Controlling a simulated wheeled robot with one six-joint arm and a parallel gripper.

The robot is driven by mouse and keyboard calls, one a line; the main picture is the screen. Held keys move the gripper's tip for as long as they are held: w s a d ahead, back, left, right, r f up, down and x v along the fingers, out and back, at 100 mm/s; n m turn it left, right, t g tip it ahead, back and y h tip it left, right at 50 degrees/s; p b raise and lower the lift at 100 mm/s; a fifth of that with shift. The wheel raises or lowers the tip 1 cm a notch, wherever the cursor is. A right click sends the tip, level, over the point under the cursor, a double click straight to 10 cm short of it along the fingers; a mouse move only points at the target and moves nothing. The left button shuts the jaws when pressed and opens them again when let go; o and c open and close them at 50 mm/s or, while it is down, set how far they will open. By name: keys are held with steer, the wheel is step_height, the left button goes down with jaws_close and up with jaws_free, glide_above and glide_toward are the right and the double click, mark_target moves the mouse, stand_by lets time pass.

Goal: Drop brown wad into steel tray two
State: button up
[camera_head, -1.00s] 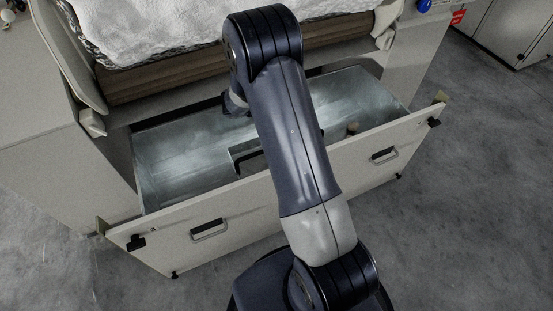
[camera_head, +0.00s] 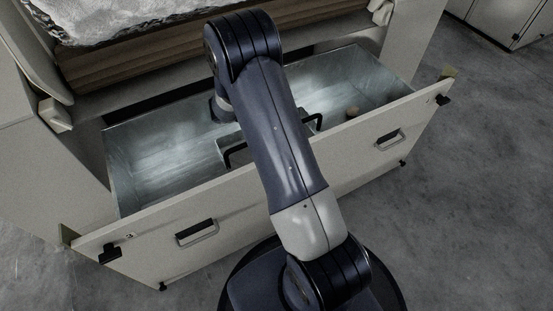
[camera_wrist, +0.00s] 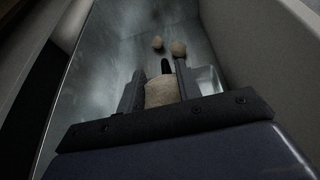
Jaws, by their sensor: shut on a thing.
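My gripper (camera_wrist: 158,85) is shut on a brownish wad (camera_wrist: 161,92), which sits between the two dark fingers in the wrist view. In the head view my arm hides the gripper and the wad. Below the arm is an open drawer with a bright steel lining (camera_head: 165,150). A smaller metal tray with black handles (camera_head: 236,156) stands inside it, mostly hidden behind my arm. Two small tan wads (camera_wrist: 157,43) (camera_wrist: 178,48) lie on the metal beyond the fingers. One wad (camera_head: 352,112) shows in the drawer's right part in the head view.
The drawer front (camera_head: 290,185) has two pull handles and black corner latches. White fibre (camera_head: 120,15) lies above a brown slatted part (camera_head: 130,60) behind the drawer. Grey floor (camera_head: 470,200) is clear to the right. A cabinet (camera_head: 510,20) stands at the far right.

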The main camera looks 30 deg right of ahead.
step_height(320, 180, down, 5)
steer(key=b, duration=0.3)
steer(key=shift+b, duration=0.3)
steer(key=o, duration=1)
steer(key=p+v, duration=0.3)
steer(key=v, duration=0.7)
steer(key=shift+a+r, duration=0.1)
steer(key=shift+a, duration=0.3)
